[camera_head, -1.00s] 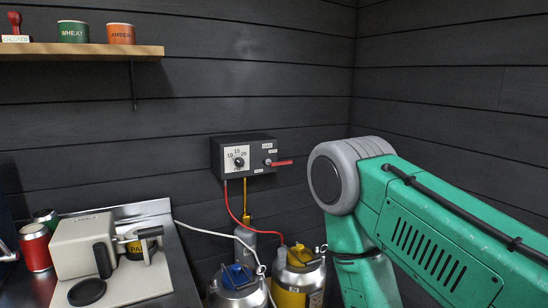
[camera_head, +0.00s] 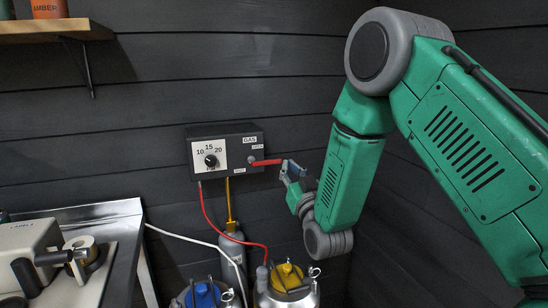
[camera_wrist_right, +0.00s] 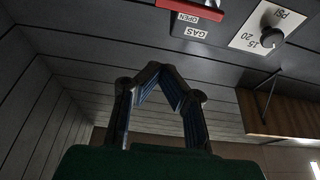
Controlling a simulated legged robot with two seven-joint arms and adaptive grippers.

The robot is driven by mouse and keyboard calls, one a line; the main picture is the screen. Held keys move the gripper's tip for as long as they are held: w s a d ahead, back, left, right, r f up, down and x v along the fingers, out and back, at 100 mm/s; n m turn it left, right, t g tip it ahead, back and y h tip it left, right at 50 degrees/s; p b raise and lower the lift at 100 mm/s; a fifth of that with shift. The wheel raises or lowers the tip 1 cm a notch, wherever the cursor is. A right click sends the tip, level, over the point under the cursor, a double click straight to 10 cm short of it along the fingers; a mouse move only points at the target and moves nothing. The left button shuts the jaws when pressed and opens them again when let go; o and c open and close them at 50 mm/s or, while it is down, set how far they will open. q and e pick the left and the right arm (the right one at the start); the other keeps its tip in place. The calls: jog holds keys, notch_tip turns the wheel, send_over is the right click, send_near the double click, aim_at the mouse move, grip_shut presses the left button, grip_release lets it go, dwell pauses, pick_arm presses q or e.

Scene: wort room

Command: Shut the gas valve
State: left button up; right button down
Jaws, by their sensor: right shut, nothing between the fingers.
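The gas valve is a red lever (camera_head: 266,162) on the front of a black control box (camera_head: 188,150) fixed to the dark wall. The lever is roughly horizontal, its free end pointing right. A GAS label (camera_head: 250,140) and an OPEN label sit above it; a lower label is too small to read. My right gripper (camera_head: 288,172) is at the lever's free end; I cannot tell whether it touches. In the right wrist view the gripper (camera_wrist_right: 154,68) is shut and empty, with the red lever (camera_wrist_right: 195,7) beyond its tips. My left gripper is out of view.
A pressure dial (camera_head: 210,160) is left of the lever. Hoses run down from the box to gas bottles and kegs (camera_head: 288,284) below. A shelf (camera_head: 55,30) is at upper left, a bench with a label machine (camera_head: 25,245) at lower left. Wall above the box is clear.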

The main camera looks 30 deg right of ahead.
notch_tip(320, 180, up, 3)
jog(key=p, duration=0.1)
send_over(274, 162)
jog(key=s, duration=0.1)
jog(key=shift+w+a+f+m+g+h+b, duration=0.1)
jog(key=shift+f+m+h+b, duration=0.25)
jog(key=shift+f+m, duration=0.45)
jog(key=shift+s+d+f+m+g+h+b, duration=0.1)
jog(key=shift+f+m+h+b, duration=0.25)
jog(key=shift+f, duration=0.6)
jog(key=shift+w+a+f+m+g+h+b, duration=0.1)
jog(key=shift+f+m+h+b, duration=0.1)
jog(key=shift+f+m+b, duration=0.45)
pick_arm(q)
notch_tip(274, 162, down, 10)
jog(key=b, duration=0.8)
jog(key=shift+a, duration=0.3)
pick_arm(e)
jog(key=a+f+m+g+h, duration=0.1)
jog(key=a+f+m+g, duration=0.1)
jog(key=m, duration=0.7)
jog(key=w+a+f+m+g+h, duration=0.1)
jog(key=f+m+g, duration=0.2)
jog(key=m, duration=0.6)
jog(key=shift+a+f+g+h, duration=0.3)
jog(key=shift+a+f, duration=0.1)
jog(key=shift+f, duration=0.2)
